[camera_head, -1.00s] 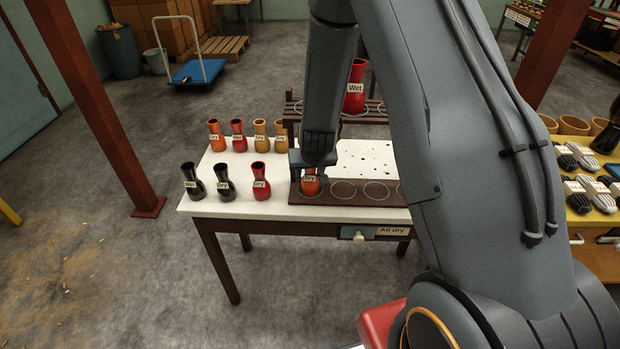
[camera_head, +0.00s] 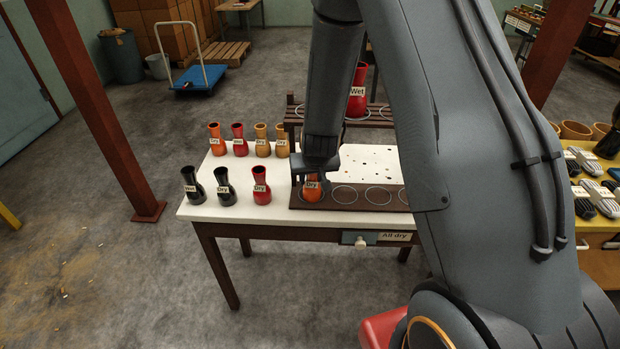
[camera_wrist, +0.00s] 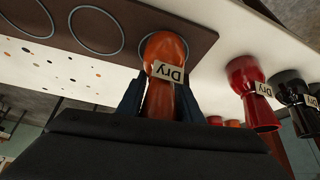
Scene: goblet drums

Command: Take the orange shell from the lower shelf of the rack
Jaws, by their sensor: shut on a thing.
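The orange shell (camera_head: 312,190) with a "Dry" label stands at the left end of the brown lower shelf (camera_head: 376,203), on a ring mark. My gripper (camera_head: 316,178) reaches down from above and is shut on it. In the wrist view the orange shell (camera_wrist: 165,62) sits between the two dark fingers of my gripper (camera_wrist: 160,98), its base at the shelf ring. It looks upright, and I cannot see a gap under it. The other lower shelf rings in view are empty; my arm hides the shelf's right end.
Left of the shelf on the white table (camera_head: 232,208) stand a red "Dry" shell (camera_head: 261,185), two black shells (camera_head: 226,187) and a back row of several shells (camera_head: 238,140). A red "Wet" shell (camera_head: 358,92) is on the upper shelf.

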